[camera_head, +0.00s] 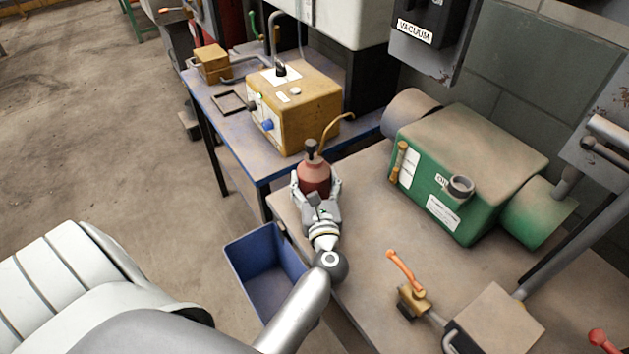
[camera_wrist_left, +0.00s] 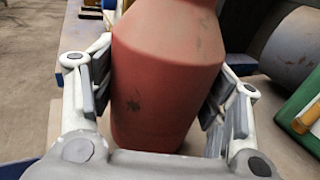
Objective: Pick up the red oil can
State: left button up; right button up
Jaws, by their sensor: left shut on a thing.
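The red oil can (camera_head: 315,176) has a dark cap and a thin curved brass spout that points up and right. It stands near the left corner of the brown workbench (camera_head: 365,215). My left gripper (camera_head: 316,188) is shut on the can, with one finger on each side of its body. In the left wrist view the can (camera_wrist_left: 165,75) fills the middle, upright or nearly so, between the pads of my left gripper (camera_wrist_left: 160,100). Whether its base touches the bench cannot be told. My right gripper is not in view.
A green oil tank (camera_head: 470,165) stands right of the can. A yellow box (camera_head: 300,110) sits on the blue-edged table behind. A blue bin (camera_head: 265,265) is below the bench's left edge. A valve with an orange handle (camera_head: 405,270) is in front at right.

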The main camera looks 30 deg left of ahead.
aim_at(300, 169)
pick_arm(q)
notch_tip(300, 169, up, 3)
jog(key=shift+f+p, duration=0.1)
jog(key=shift+p, duration=0.95)
jog(key=s+r+p, duration=0.2)
jog(key=r+p, duration=0.1)
jog(key=s+r+p, duration=0.3)
jog(key=p, duration=0.1)
jog(key=shift+s+d+r, duration=0.1)
jog(key=shift+s+r, duration=0.2)
jog(key=shift+s, duration=0.05)
jog(key=s+r+p, duration=0.2)
jog(key=s+p, duration=0.1)
jog(key=s, duration=0.5)
jog(key=shift+s+d+r, duration=0.15)
jog(key=shift+r, duration=0.25)
